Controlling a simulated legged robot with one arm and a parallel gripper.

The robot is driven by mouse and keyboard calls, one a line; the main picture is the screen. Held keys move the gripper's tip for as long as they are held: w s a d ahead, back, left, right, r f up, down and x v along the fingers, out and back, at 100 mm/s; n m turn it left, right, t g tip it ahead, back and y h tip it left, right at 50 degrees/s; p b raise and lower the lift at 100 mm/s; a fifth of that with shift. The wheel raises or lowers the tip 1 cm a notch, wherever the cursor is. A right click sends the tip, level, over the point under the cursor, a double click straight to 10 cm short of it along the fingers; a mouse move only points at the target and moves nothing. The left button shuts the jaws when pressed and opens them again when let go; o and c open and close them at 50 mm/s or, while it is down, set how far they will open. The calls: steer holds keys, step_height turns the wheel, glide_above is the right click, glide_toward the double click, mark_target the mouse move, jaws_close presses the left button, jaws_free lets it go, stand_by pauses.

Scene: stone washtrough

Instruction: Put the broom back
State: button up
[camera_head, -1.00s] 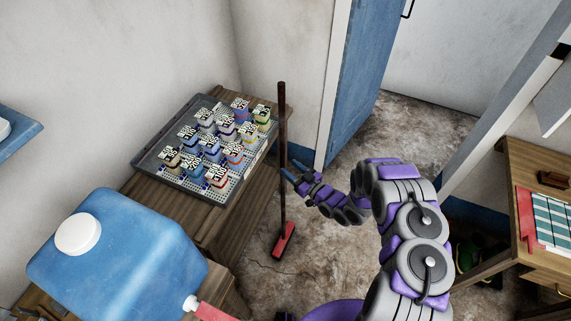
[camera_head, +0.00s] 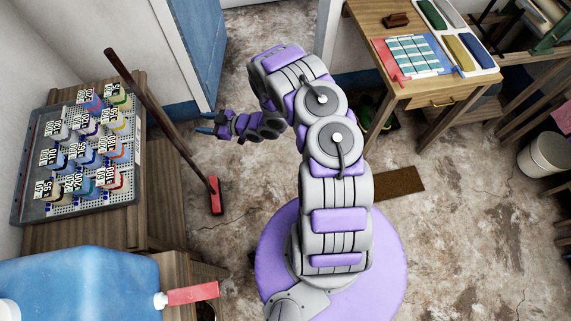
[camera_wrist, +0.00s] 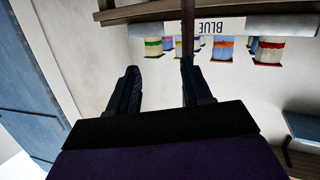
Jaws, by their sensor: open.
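The broom has a long dark handle (camera_head: 147,95) and a red head (camera_head: 215,195) low on the floor, beside the wooden bench on the left. It appears slanted in the head view. My gripper (camera_head: 203,126) is open and empty, just right of the handle with a small gap in the picture. In the wrist view the two dark fingers (camera_wrist: 158,75) are spread apart. A dark upright bar, apparently the broom handle (camera_wrist: 187,32), shows past the tip of the right finger, not between the fingers.
A grey tray (camera_head: 38,205) of labelled bottles stands on the wooden bench (camera_head: 130,228). A blue jerrycan (camera_head: 85,280) is at lower left. A blue door (camera_head: 190,50) stands behind my gripper. A wooden table (camera_head: 365,30) and white bucket (camera_head: 543,155) are on the right. The floor between is mostly clear.

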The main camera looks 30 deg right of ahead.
steer(key=w+d+r+m+g+h, duration=0.1)
steer(key=w+d+r+h, duration=0.1)
steer(key=d+r+h, duration=0.45)
steer(key=w+d+r+m+g+h, duration=0.1)
steer(key=w+d+r+h, duration=0.15)
steer(key=d, duration=0.65)
steer(key=s+d+r+m+g+h, duration=0.2)
steer(key=s+d+r+m+h, duration=0.3)
steer(key=s+r, duration=0.6)
steer(key=s+a+r+m+g+y, duration=0.1)
steer(key=s+a+r+g, duration=0.2)
steer(key=s, duration=0.9)
steer(key=s+a+r+m+g+y, duration=0.1)
steer(key=s+a+r+g, duration=0.2)
steer(key=s, duration=1)
steer(key=s+a+r+m+g, duration=0.1)
steer(key=s+a+r+g, duration=0.2)
steer(key=s+a+r, duration=0.5)
steer(key=s, duration=0.4)
steer(key=shift+s+r+y, duration=0.25)
steer(key=shift+s+y, duration=0.05)
steer(key=shift+y, duration=0.1)
